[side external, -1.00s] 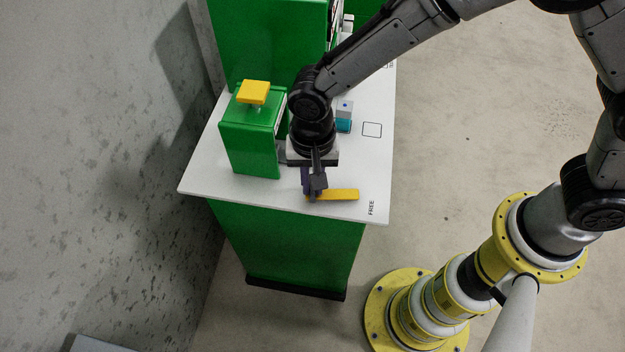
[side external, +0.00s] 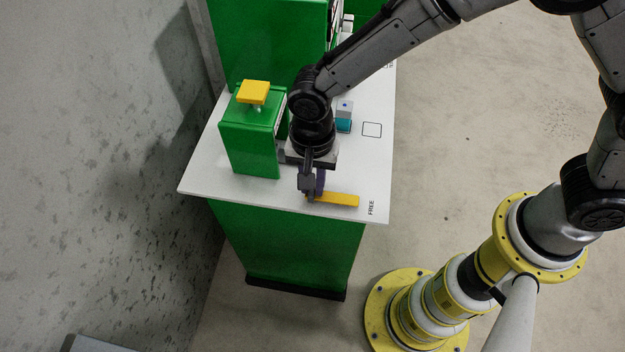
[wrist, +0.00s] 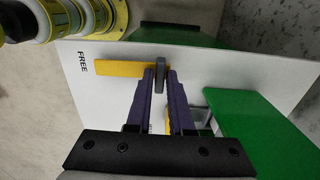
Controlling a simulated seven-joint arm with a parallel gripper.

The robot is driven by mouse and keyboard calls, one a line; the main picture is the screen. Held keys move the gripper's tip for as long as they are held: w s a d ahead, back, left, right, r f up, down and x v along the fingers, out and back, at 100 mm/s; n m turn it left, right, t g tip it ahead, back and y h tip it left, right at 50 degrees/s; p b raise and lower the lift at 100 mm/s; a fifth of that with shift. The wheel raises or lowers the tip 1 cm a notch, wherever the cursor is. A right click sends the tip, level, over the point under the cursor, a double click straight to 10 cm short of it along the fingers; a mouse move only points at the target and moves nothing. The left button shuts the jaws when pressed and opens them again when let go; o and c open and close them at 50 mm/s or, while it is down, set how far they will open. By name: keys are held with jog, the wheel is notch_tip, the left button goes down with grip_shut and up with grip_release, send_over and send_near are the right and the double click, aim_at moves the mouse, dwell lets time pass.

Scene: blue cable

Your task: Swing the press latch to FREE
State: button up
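The press latch is a flat yellow bar (side external: 338,199) near the front edge of the white tabletop. Its free end points right at the printed FREE label (side external: 371,207). The wrist view also shows the bar (wrist: 115,68) lined up toward the FREE label (wrist: 82,62). A small grey upright handle (wrist: 160,75) stands at the bar's other end. My gripper (side external: 310,192) is low over that end, fingers pointing down. In the wrist view its fingertips (wrist: 160,82) lie close on both sides of the handle and look shut on it. The fingers hide part of the bar's inner end.
A green press box (side external: 250,140) with a yellow top button (side external: 253,92) stands left of my gripper. A small teal and grey block (side external: 344,115) and a printed square outline (side external: 372,130) lie behind. The tabletop's right front corner is clear.

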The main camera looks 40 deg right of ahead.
jog(key=o, duration=0.3)
notch_tip(320, 180, up, 14)
dwell(0.6)
jog(key=shift+f, duration=0.1)
